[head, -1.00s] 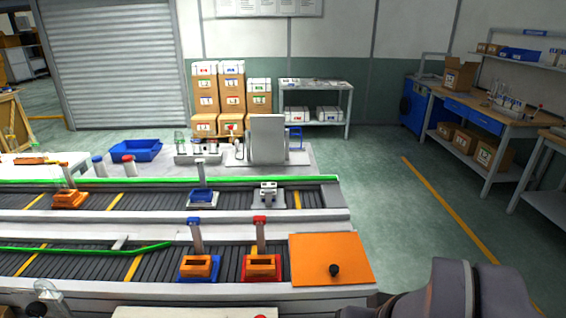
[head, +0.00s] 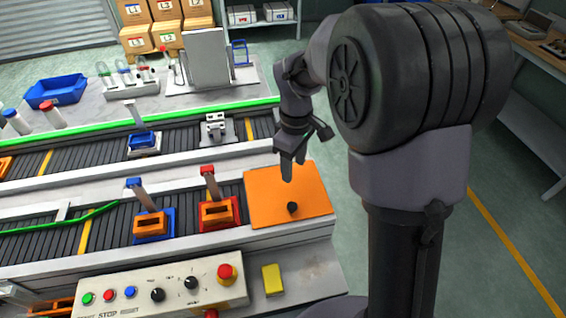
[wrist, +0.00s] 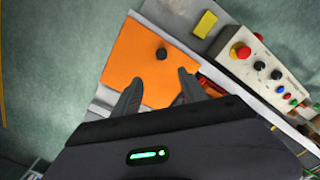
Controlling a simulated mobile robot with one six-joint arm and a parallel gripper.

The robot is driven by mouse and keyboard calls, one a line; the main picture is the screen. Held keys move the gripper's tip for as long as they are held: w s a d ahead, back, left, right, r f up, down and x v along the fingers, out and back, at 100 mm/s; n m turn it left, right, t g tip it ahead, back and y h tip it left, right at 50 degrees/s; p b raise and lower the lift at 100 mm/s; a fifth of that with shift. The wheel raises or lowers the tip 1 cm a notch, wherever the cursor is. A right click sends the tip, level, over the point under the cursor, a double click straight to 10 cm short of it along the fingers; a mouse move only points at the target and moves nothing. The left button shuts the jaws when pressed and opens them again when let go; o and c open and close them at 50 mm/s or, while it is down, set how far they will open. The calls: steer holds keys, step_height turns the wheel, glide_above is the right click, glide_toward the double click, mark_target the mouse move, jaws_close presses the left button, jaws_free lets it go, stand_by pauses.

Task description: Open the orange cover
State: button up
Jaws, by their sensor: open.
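The orange cover (head: 270,187) is a flat square panel at the right end of the near conveyor, lying shut. Its black knob (head: 292,208) stands near its front edge. In the wrist view the cover (wrist: 135,65) fills the upper middle, with the knob (wrist: 161,54) beyond my fingertips. My gripper (head: 287,172) hangs above the back part of the cover, fingers pointing down. In the wrist view my gripper (wrist: 160,82) shows two spread fingers with nothing between them.
A control panel (head: 160,290) with buttons and a red emergency stop (head: 227,272) lies in front. A yellow block (head: 272,279) sits right of it. Red (head: 217,216) and blue (head: 152,225) fixtures with orange blocks stand left of the cover. Open floor lies to the right.

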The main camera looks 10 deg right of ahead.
mark_target(292, 205)
steer(key=f+b, duration=0.1)
steer(key=f, duration=0.4)
steer(key=f+b, duration=0.2)
steer(key=f, duration=0.4)
steer(key=f+b, duration=0.2)
steer(key=f, duration=0.3)
steer(key=shift+s+f, duration=0.15)
steer(key=shift+s, duration=0.15)
jaws_close()
